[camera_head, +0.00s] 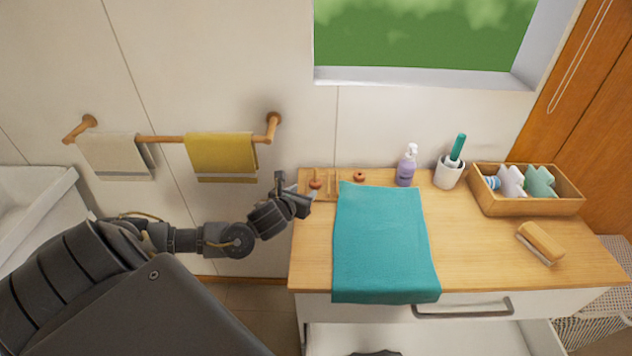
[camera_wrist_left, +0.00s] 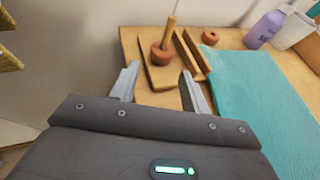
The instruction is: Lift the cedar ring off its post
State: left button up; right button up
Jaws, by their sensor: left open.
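The cedar ring (camera_head: 315,184) is a reddish-brown ring at the back left corner of the cart. In the left wrist view the ring (camera_wrist_left: 162,54) sits around the foot of an upright wooden post (camera_wrist_left: 170,30) on a small wooden base (camera_wrist_left: 158,75). My left gripper (camera_head: 297,190) is open and empty at the cart's left edge. In its wrist view the two fingertips (camera_wrist_left: 158,71) stand apart, with the ring and post beyond the gap between them, and nothing is held. My right gripper is out of view.
A second brown ring (camera_head: 359,176) lies on the wooden top right of the post. A teal towel (camera_head: 383,245) covers the middle. A lilac pump bottle (camera_head: 406,168), white cup (camera_head: 447,174), wooden box (camera_head: 530,208) and brush (camera_head: 541,241) stand rightward. A towel rail (camera_head: 160,139) is left.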

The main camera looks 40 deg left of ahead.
aim_at(313, 184)
pick_arm(q)
jog(key=shift+x, duration=0.85)
jog(key=shift+w, duration=0.1)
jog(key=shift+w+a+p, duration=0.1)
jog(key=shift+w+p, duration=0.25)
jog(key=shift+p, duration=0.15)
jog(key=p+x, duration=0.1)
jog(key=x, duration=0.3)
jog(key=shift+w+f, duration=0.1)
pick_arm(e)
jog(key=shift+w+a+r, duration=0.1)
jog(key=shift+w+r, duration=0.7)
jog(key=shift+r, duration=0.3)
pick_arm(q)
jog(key=c, duration=0.7)
